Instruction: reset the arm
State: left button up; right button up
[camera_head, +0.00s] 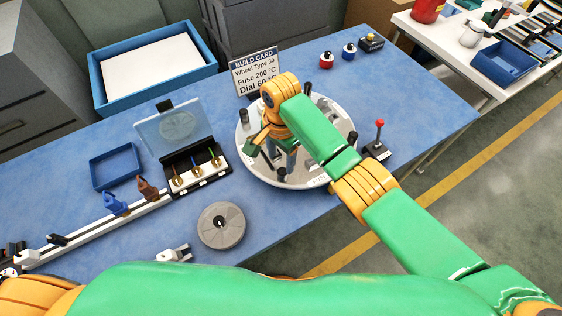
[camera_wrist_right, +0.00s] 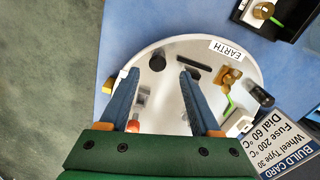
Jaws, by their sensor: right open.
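My right arm reaches in from the right in the head view. Its right gripper (camera_head: 272,150) is over a round white plate (camera_head: 308,182). In the right wrist view the gripper (camera_wrist_right: 157,74) points down at the plate (camera_wrist_right: 205,48), its two blue fingers apart with nothing held between them. The plate carries several dark posts and, in the wrist view, an EARTH label (camera_wrist_right: 226,50) and a brass piece (camera_wrist_right: 231,77) with a green part. The arm hides much of the plate in the head view. My left gripper does not show.
A build card (camera_head: 257,73) stands behind the plate. An open case (camera_head: 200,175) with brass pieces, a grey wheel (camera_head: 222,226), a blue tray (camera_head: 115,165) and a red-knobbed lever (camera_head: 378,138) are around it. Bare blue table lies at the right (camera_head: 425,105).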

dwell(0.3)
jog(key=s+d+f+n+y, duration=0.1)
jog(key=s+f, duration=0.1)
jog(key=s+d+f+n+y, duration=0.1)
jog(key=s+f+n, duration=0.1)
jog(key=f, duration=0.1)
jog(key=s+d+f+n, duration=0.1)
jog(key=s+f+n, duration=0.1)
jog(key=shift+s+d+f+t+y, duration=0.25)
jog(key=shift+s+f+t+y, duration=0.15)
jog(key=s+d+n+t+h, duration=0.1)
jog(key=s+d+n, duration=0.2)
jog(key=s+d, duration=0.35)
jog(key=s+d+n+t+h, duration=0.2)
jog(key=s+d+n, duration=0.15)
jog(key=d, duration=0.55)
notch_tip(320, 180, down, 15)
jog(key=s+g+b, duration=0.1)
jog(key=s, duration=0.1)
jog(key=s+d+f+g+b, duration=0.1)
jog(key=s+d+f, duration=0.1)
jog(key=s+f, duration=1)
jog(key=shift+s+f+g+b, duration=0.3)
jog(key=shift+s+f+g, duration=0.1)
jog(key=shift+s, duration=0.15)
